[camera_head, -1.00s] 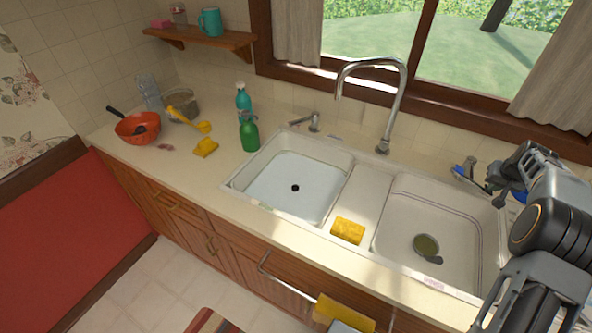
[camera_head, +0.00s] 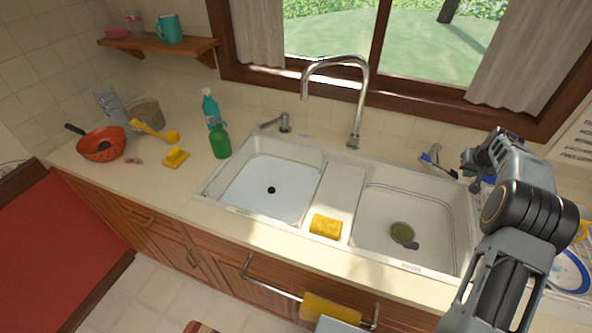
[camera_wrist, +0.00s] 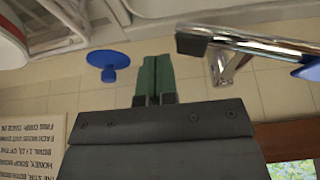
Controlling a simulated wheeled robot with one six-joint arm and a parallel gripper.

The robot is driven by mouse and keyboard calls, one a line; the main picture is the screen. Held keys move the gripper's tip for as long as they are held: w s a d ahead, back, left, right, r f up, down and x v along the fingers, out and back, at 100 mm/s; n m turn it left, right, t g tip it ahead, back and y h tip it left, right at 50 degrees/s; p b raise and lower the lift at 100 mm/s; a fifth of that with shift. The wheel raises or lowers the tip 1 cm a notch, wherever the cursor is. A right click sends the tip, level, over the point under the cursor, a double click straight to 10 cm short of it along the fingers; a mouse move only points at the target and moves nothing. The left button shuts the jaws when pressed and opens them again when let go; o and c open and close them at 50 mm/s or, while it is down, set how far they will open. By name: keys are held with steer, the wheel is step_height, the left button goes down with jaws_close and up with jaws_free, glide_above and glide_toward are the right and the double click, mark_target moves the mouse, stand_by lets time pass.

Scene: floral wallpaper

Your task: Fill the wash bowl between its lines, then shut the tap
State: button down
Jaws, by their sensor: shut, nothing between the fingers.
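The left basin (camera_head: 230,194) has a pale bluish, flat surface inside that looks like water, with a dark drain at its middle. Fill lines are too small to make out. The tall chrome tap (camera_head: 361,105) arches up behind the sinks; I see no stream from its spout. A chrome fitting with a blue-tipped handle (camera_head: 430,155) stands behind the right basin, and another chrome lever (camera_head: 285,122) behind the left one. My gripper (camera_head: 470,172) is shut and empty, just right of the blue-tipped handle. In the wrist view its green fingertips (camera_wrist: 154,78) sit between a blue knob (camera_wrist: 108,60) and a chrome bar (camera_wrist: 250,44), apparently touching neither.
The right basin (camera_head: 455,215) holds a small round strainer-like thing (camera_head: 402,234). A yellow sponge (camera_head: 326,226) lies on the divider's front. Plates (camera_head: 570,270) lie at far right.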

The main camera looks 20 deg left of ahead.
steer(key=shift+r, duration=0.1)
step_height(320, 180, up, 7)
steer(key=p, duration=0.4)
steer(key=shift+p, duration=0.35)
stand_by(0.5)
